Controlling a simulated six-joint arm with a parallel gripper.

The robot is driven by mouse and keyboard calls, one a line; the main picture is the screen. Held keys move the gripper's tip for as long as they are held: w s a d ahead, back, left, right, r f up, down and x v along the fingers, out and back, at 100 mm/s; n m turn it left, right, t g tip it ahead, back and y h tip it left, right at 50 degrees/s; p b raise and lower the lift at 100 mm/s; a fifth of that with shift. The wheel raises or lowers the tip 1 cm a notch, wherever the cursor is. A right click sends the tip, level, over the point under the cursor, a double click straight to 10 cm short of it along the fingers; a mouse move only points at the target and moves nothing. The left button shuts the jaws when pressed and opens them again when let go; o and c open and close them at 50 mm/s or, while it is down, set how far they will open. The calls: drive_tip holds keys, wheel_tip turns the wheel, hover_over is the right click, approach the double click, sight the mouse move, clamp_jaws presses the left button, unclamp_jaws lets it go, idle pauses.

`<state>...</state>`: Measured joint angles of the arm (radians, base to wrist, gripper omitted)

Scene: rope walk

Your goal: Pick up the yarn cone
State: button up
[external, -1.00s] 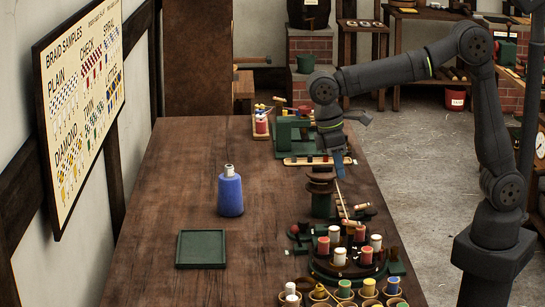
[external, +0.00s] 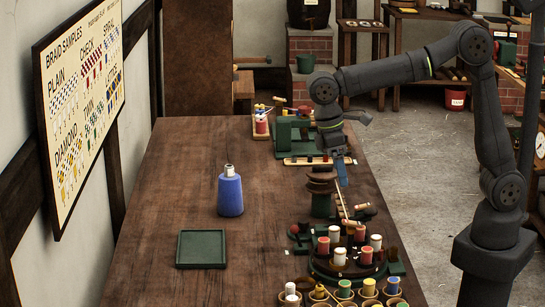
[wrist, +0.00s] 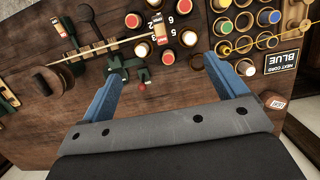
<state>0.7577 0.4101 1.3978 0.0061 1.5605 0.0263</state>
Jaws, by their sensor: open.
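The yarn cone (external: 230,195) is blue with a pale tip and stands upright on the brown workbench, left of the middle in the external view. It does not show in the wrist view. My gripper (external: 342,172) is above the right side of the bench, well to the right of the cone and apart from it. In the wrist view its two blue fingers (wrist: 162,68) are spread wide with nothing held between them.
A green square tray (external: 201,264) lies empty in front of the cone. A braiding machine with red and white bobbins (external: 340,257) stands at front right, with cups of coloured spools (external: 368,288) before it. A sign reads "NEXT CORD BLUE" (wrist: 282,62). Bare bench surrounds the cone.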

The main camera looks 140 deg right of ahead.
drive_tip(key=d+f+m+t+h, duration=0.1)
drive_tip(key=d+m+h, duration=0.35)
drive_tip(key=d, duration=1.65)
drive_tip(key=m+h, duration=0.2)
drive_tip(key=m, duration=0.4)
approach(229, 177)
drive_tip(key=d+f, duration=0.1)
drive_tip(key=s+d+f, duration=0.1)
drive_tip(key=f, duration=0.1)
drive_tip(key=s+d+f, duration=0.1)
drive_tip(key=shift+d+f, duration=0.2)
drive_tip(key=shift+f, duration=0.1)
drive_tip(key=shift+w+a+x, duration=0.15)
drive_tip(key=shift+x, duration=1.25)
drive_tip(key=shift+w+a+x, duration=0.1)
drive_tip(key=shift+w+x, duration=0.05)
drive_tip(key=shift+x, duration=1.2)
drive_tip(key=shift+f, duration=0.1)
drive_tip(key=c, duration=1.5)
